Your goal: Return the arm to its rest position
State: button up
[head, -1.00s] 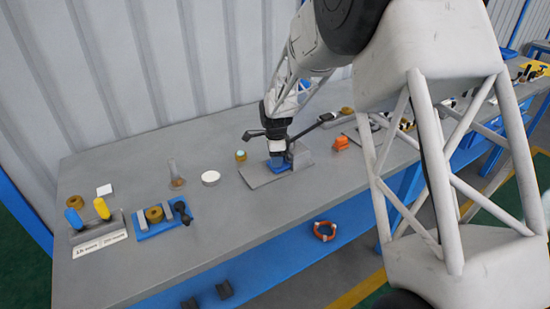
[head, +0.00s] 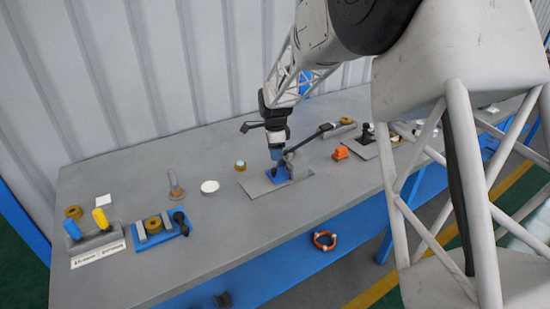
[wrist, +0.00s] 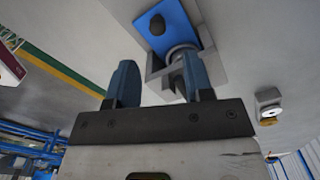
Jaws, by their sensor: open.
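My gripper (head: 277,155) points down over a grey fixture (head: 256,187) with a blue plate (head: 281,175) on the bench. In the wrist view its two blue fingers (wrist: 161,82) stand apart, with nothing clearly held between them. Beyond the fingers the blue plate (wrist: 177,18) carries a dark knob (wrist: 157,23), and a round grey flanged part (wrist: 182,51) sits in a grey bracket. The right finger hides part of this bracket. Whether a finger touches it, I cannot tell.
A dark rod (head: 308,140) slants up right behind the fixture. A white disc (head: 210,187), clear cone (head: 175,184) and blue tray (head: 160,231) are to the left. The bench front is mostly clear.

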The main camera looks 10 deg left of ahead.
jog(key=shift+r, duration=0.25)
jog(key=shift+s+d+r, duration=0.1)
jog(key=shift+d+r, duration=0.1)
jog(key=shift+d, duration=0.05)
jog(key=s+d+r+n, duration=0.2)
jog(key=s+d+r, duration=0.35)
jog(key=d, duration=0.25)
jog(key=s+d+r+n+t, duration=0.1)
jog(key=s+d+r+n, duration=0.1)
jog(key=s+d+r, duration=0.5)
jog(key=s+d+r+n, duration=0.25)
jog(key=s+d, duration=0.25)
jog(key=d, duration=0.4)
jog(key=s+d+n, duration=0.2)
jog(key=s+d, duration=0.2)
jog(key=s, duration=0.5)
jog(key=s+d+n+t, duration=0.1)
jog(key=s+d+n, duration=0.1)
jog(key=s+d, duration=0.3)
jog(key=s+d+n, duration=0.3)
jog(key=s+d, duration=0.2)
jog(key=s, duration=0.8)
jog(key=shift+t, duration=0.3)
